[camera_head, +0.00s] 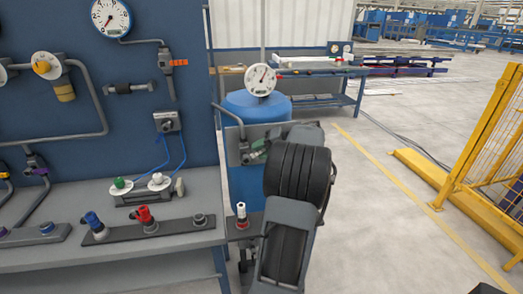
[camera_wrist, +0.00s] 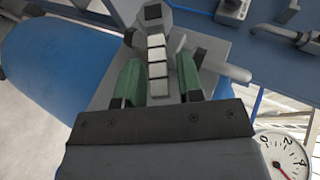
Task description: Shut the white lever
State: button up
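The white lever (camera_wrist: 157,62) shows in the wrist view as a pale, segmented handle running down from a dark grey valve body (camera_wrist: 154,18). My gripper (camera_wrist: 158,82) has green-padded fingers, one on each side of the lever. A gap shows on both sides, so it is open around the lever and not clamped on it. In the head view my gripper (camera_head: 258,150) is at a grey plate (camera_head: 236,146) in front of a blue tank (camera_head: 252,107). There my arm hides most of the valve, and the lever cannot be made out.
A round gauge (camera_head: 261,80) stands above the tank. To the left is a blue panel (camera_head: 120,145) with pipes and gauges over a grey bench (camera_head: 75,200). A small white-topped fitting (camera_head: 241,212) stands below the plate. Open floor lies right, before a yellow fence (camera_head: 485,130).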

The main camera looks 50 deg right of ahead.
jog(key=shift+o, duration=0.5)
jog(key=v, duration=1.3)
jog(key=shift+s+r, duration=0.2)
jog(key=shift+s, duration=0.1)
jog(key=shift+d, duration=0.1)
